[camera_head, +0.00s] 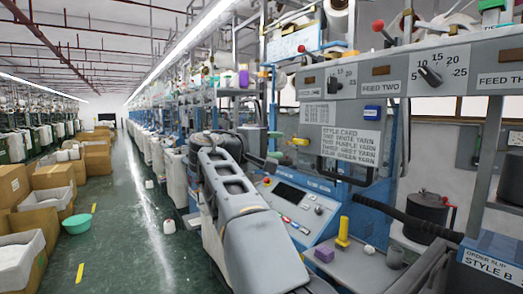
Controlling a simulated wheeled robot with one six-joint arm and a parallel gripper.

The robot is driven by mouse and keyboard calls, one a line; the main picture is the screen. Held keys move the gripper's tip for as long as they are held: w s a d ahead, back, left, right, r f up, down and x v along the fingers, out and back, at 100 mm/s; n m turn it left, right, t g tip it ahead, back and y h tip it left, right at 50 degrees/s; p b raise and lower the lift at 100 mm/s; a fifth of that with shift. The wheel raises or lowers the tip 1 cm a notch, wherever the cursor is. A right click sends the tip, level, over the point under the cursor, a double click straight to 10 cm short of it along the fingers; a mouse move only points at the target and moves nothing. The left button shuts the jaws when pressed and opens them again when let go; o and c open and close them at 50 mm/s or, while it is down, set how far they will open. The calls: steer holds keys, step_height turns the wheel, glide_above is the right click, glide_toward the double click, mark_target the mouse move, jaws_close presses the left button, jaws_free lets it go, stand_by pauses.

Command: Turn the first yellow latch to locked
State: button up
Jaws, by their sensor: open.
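A small yellow latch-like piece (299,141) sits on the front of the nearest knitting machine, left of the style card. It is too small to tell which way it is turned. My grey arm rises from the bottom middle and bends at the top, to the left of this piece. A dark bar shows at the bend, pointing right. I cannot make out the fingers of my gripper. The far end of my arm is hidden or too small to tell.
Below is a blue control panel (300,208). A grey shelf (352,268) holds a yellow upright piece (343,232), a purple block (324,254) and a dark cup (395,257). Boxes (52,177) line the left; the green aisle is mostly clear.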

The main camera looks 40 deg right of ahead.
steer(key=shift+w+a, duration=0.1)
steer(key=shift+a, duration=2)
steer(key=w+a+f+n+t+y, duration=0.1)
steer(key=w+f+n+t+y, duration=0.3)
steer(key=f, duration=0.7)
steer(key=a+f+y+p, duration=0.2)
steer(key=a+f+y, duration=0.4)
steer(key=f, duration=0.6)
steer(key=s+a+f+m+y+p, duration=0.3)
steer(key=s+a+f+y, duration=0.5)
steer(key=s+a+f, duration=0.3)
steer(key=s+a+p, duration=0.1)
steer(key=s+a, duration=0.2)
steer(key=s, duration=0.1)
steer(key=shift+f+t, duration=0.3)
steer(key=shift+t, duration=0.1)
